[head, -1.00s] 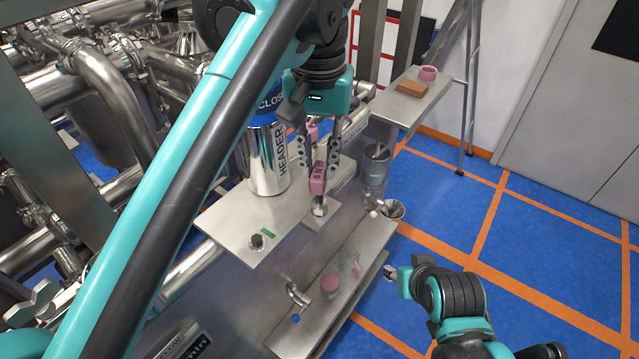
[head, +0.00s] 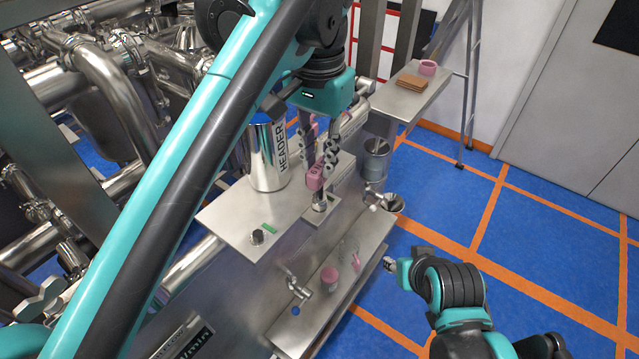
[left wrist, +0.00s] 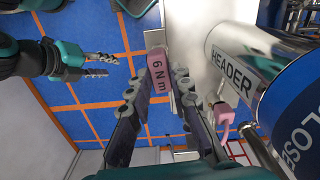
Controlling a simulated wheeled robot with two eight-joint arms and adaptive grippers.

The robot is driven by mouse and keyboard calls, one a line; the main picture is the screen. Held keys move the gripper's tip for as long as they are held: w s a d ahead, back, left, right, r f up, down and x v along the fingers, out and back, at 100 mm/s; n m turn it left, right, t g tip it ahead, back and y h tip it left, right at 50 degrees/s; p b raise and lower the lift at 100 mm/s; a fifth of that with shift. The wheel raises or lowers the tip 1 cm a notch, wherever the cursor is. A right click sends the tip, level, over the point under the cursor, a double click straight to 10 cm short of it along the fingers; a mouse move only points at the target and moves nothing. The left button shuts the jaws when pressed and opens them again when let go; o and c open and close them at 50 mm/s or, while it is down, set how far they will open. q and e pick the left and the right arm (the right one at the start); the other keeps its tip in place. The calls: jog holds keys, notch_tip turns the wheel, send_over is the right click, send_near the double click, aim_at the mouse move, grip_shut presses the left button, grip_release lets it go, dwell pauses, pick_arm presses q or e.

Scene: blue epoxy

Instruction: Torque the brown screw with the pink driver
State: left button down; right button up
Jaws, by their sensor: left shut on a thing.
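The pink driver (head: 316,178) has a "6 N m" label, which reads clearly in the left wrist view (left wrist: 159,73). My left gripper (head: 321,160) is shut on it from above. The driver is near upright, with its lower end at a metal fitting (head: 320,205) on a small plate at the shelf's edge. The brown screw is not distinguishable; the driver's lower end and the fitting cover that spot. My right gripper (head: 391,262) is empty, low at the right, away from the shelf. Its fingers look apart in the left wrist view (left wrist: 105,66).
A shiny HEADER cylinder (head: 266,160) stands close left of my left gripper. A dark knob (head: 257,237) is on the upper metal shelf (head: 228,217). The lower shelf (head: 300,327) holds a pink cup (head: 329,278). Another pink item (left wrist: 224,113) is beside the cylinder.

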pick_arm(q)
jog(key=shift+r, duration=0.15)
jog(key=shift+r, duration=3.9)
